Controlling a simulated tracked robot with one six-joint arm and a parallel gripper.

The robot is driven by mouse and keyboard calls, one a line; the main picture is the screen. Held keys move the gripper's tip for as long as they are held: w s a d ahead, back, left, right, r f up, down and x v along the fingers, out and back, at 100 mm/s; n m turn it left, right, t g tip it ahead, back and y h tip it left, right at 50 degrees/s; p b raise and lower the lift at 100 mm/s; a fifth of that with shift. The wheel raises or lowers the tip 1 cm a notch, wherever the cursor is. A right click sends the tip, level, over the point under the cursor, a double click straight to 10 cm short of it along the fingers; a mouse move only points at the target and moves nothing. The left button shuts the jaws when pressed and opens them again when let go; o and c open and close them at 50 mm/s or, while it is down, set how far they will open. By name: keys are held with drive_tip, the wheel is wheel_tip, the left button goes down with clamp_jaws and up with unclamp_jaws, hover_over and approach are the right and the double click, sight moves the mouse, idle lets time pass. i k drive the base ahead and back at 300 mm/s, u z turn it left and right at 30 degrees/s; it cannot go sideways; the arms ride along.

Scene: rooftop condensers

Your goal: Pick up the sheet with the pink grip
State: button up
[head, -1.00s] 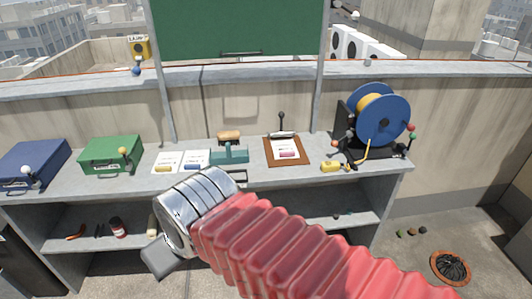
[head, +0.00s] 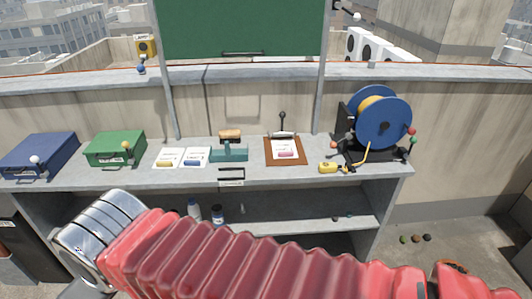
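A white sheet (head: 283,146) with a pink grip (head: 286,155) near its lower edge lies on a brown clipboard (head: 299,160), right of the middle of the grey bench. A clip with a dark upright knob (head: 282,116) stands at the clipboard's top edge. My gripper (head: 76,289) shows only as a grey piece at the lower left frame edge, below the silver wrist. It is far to the left of the sheet and nearer to me. Its fingers are not clear, so its opening cannot be told.
Two sheets, with a yellow grip (head: 164,164) and a blue grip (head: 193,163), lie left of a teal holder (head: 229,155). Green (head: 115,147) and blue (head: 40,154) cases stand further left. A blue cable reel (head: 383,120) and yellow block (head: 328,168) are right of the clipboard.

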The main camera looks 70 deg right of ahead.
sight(284, 149)
drive_tip(key=u, duration=0.6)
drive_tip(key=i, duration=0.8)
drive_tip(key=z, duration=1.95)
drive_tip(key=i, duration=0.45)
drive_tip(key=u, duration=0.1)
